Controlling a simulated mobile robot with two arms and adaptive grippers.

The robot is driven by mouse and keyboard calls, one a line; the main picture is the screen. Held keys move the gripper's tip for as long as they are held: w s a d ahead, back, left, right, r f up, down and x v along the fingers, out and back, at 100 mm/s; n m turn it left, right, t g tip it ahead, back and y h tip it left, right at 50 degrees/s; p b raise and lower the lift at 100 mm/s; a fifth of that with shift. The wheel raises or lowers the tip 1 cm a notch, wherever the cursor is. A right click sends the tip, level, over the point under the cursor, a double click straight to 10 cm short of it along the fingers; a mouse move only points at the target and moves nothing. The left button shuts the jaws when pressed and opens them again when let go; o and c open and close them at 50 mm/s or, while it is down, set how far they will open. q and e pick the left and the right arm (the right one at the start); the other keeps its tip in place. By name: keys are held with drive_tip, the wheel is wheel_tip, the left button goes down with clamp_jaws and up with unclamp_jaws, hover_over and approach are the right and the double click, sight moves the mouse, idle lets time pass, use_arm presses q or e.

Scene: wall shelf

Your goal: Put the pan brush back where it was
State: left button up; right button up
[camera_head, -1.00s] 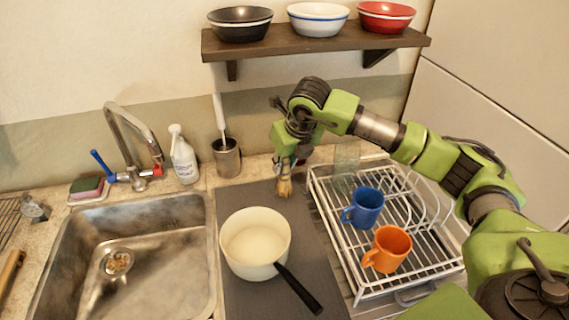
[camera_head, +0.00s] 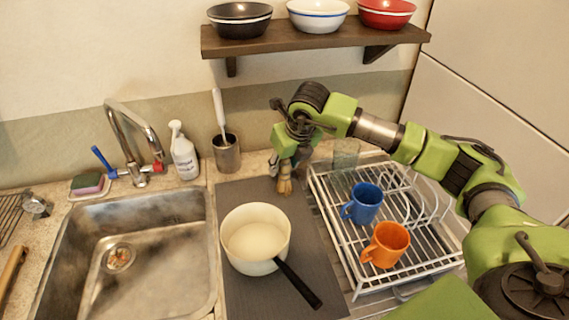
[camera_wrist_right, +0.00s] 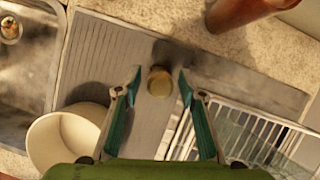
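The pan brush (camera_head: 284,186), short with tan bristles, is on the dark mat (camera_head: 318,262) behind the pan, partly hidden by my right gripper (camera_head: 285,168). In the right wrist view its round tan end (camera_wrist_right: 160,82) lies between the two teal fingertips of the right gripper (camera_wrist_right: 159,86), which are apart with a gap on each side. The cream pan (camera_head: 256,238) with a black handle stands on the mat. A metal canister (camera_head: 227,154) holding a white-handled tool stands behind the mat. My left gripper is not in view.
A white dish rack (camera_head: 353,276) with a blue mug (camera_head: 364,203) and an orange mug (camera_head: 387,244) is close on the right. A sink (camera_head: 75,278), tap (camera_head: 133,140) and spray bottle (camera_head: 183,155) are on the left. A wooden shelf (camera_head: 318,40) with bowls hangs above.

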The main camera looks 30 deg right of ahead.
drive_tip(key=shift+r, duration=0.4)
drive_tip(key=b+v, duration=0.2)
drive_tip(key=v, duration=0.9)
drive_tip(key=shift+s+r, duration=0.2)
drive_tip(key=shift+s, duration=0.05)
drive_tip(key=shift+f, duration=0.15)
